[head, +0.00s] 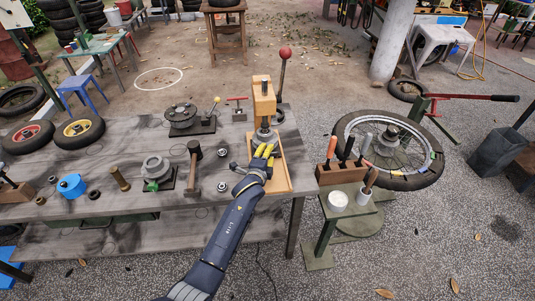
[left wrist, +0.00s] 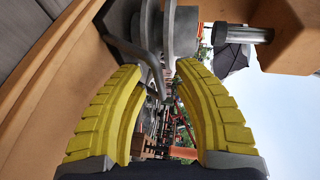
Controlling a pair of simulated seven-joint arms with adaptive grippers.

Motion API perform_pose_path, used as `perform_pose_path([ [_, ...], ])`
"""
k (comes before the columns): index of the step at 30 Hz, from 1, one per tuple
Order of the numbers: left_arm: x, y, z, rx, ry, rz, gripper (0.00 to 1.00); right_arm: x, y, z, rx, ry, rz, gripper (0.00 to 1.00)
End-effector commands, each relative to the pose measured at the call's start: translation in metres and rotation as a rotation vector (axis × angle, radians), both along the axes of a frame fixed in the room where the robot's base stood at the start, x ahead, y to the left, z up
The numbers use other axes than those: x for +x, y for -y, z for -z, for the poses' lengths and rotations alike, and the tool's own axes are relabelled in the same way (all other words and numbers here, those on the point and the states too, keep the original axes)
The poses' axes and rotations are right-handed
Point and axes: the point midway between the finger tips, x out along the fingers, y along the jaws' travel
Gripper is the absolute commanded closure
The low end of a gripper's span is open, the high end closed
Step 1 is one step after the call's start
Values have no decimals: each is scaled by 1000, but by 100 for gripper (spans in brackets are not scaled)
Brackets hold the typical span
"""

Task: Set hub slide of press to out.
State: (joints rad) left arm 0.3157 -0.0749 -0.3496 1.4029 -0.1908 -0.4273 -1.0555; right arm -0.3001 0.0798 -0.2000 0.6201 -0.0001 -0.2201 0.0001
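The press is an orange-brown wooden block (head: 264,99) on a long wooden base (head: 281,177), with a red-knobbed lever (head: 285,53) beside it. A grey metal hub part (head: 264,134) sits under the block, and I take it for the hub slide. My left gripper (head: 263,151) is at the press, just in front of this part. In the left wrist view its yellow fingers (left wrist: 160,75) stand apart, with grey metal (left wrist: 152,35) just beyond and partly between the tips. I cannot tell whether they touch it. My right gripper is not in view.
On the bench left of the press are a hammer (head: 194,165), a grey hub on a dark plate (head: 157,170) and a dark round fixture (head: 183,117). To the right, a spoked wheel (head: 412,160) and a tool holder (head: 342,174) stand close by.

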Motion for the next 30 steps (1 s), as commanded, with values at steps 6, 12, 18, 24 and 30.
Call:
perform_pose_path([
  [6,2,0,1,0,-1,0,69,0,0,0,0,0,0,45],
  [12,2,0,1,1,-1,0,71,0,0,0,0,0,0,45],
  [18,2,0,1,1,-1,0,94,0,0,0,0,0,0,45],
  [24,2,0,1,1,-1,0,100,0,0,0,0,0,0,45],
  [30,2,0,1,1,-1,0,100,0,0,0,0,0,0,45],
])
